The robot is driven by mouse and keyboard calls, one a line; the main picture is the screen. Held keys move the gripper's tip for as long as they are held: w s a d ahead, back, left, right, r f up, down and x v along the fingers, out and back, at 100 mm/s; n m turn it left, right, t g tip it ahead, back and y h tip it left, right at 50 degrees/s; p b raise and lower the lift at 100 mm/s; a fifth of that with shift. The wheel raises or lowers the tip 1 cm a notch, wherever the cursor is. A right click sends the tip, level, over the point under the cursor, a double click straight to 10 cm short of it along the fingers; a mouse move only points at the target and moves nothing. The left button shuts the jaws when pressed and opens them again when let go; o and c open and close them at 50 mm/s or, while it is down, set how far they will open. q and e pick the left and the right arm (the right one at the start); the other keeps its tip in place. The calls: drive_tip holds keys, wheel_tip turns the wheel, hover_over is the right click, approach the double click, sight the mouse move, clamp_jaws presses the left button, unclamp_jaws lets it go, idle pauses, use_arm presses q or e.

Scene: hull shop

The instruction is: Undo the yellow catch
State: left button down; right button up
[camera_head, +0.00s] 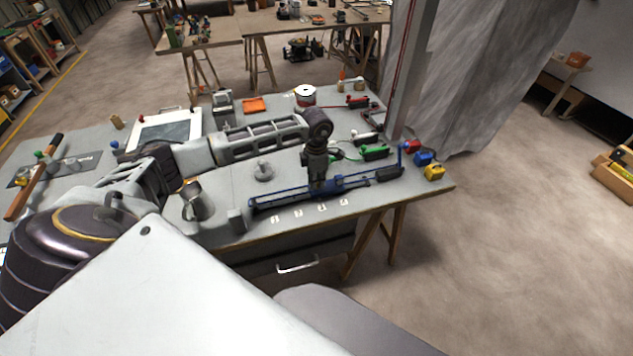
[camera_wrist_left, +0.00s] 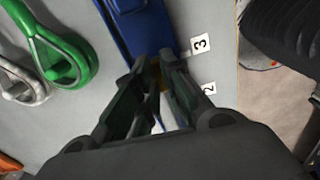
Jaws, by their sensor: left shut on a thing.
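A long blue rail (camera_head: 280,199) lies along the table's front edge, and it also shows in the left wrist view (camera_wrist_left: 128,22). My left gripper (camera_head: 318,186) points down onto the middle of the rail. In the left wrist view its fingers (camera_wrist_left: 163,62) are shut at the rail, close to the number 3 label. A small yellow patch (camera_wrist_left: 187,88), seemingly the yellow catch, shows between the fingers. The fingers hide most of it, so its position is unclear. My right gripper is not in view.
Number labels (camera_head: 298,213) line the table edge before the rail. Red, blue and yellow blocks (camera_head: 434,172) stand at the right corner. A green-handled tool (camera_head: 374,153) lies behind the rail, and a metal mug (camera_head: 198,203) stands left. A grey curtain hangs behind right.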

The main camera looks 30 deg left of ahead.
use_arm(q)
drive_tip(key=shift+r+n, duration=0.1)
drive_tip(key=shift+n, duration=0.4)
drive_tip(key=c, duration=1.5)
unclamp_jaws()
drive_tip(key=shift+r, duration=5.95)
